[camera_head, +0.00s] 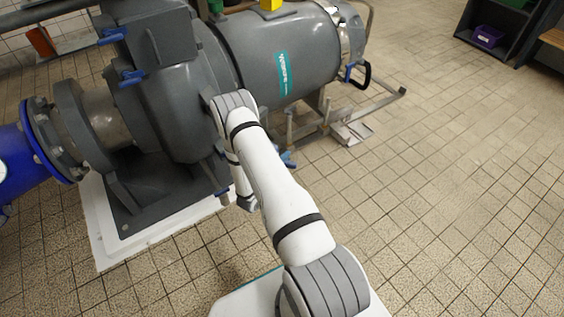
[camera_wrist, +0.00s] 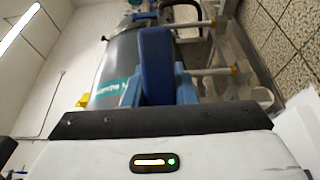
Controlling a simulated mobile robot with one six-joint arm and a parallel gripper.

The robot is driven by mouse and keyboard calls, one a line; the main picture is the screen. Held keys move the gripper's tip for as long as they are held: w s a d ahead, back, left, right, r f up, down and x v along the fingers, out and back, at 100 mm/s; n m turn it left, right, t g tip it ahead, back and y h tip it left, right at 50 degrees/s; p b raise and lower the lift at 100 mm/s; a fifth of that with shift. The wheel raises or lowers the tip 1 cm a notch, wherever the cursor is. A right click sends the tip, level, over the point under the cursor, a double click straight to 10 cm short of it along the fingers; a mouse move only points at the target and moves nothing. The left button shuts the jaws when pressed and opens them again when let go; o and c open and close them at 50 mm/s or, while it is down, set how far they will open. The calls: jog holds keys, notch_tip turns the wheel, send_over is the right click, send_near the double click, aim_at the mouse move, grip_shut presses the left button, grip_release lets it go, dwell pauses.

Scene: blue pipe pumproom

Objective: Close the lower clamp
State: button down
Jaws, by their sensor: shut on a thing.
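My gripper (camera_wrist: 158,88) has light blue fingers and is shut on a dark blue handle (camera_wrist: 155,52), which appears to be the lower clamp's lever. The handle stands up between the fingers in the wrist view. In the head view my arm reaches down in front of the grey pump, and only a bit of light blue fingertip (camera_head: 288,159) shows beside it. The handle's pivot and the rest of the clamp are hidden behind the fingers and my arm, so I cannot tell the clamp's exact state.
The large grey pump (camera_head: 285,50) with a teal label stands on a white-edged plinth (camera_head: 105,237). A metal support frame (camera_head: 350,122) sticks out to the right. A blue pipe (camera_head: 22,160) joins at the left. The tiled floor (camera_head: 460,170) at the right is clear.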

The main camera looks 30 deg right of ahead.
jog(key=shift+s, duration=0.15)
jog(key=c, duration=1.2)
grip_release()
jog(key=shift+p+v, duration=1.15)
jog(key=shift+v, duration=2.75)
jog(key=shift+c, duration=0.2)
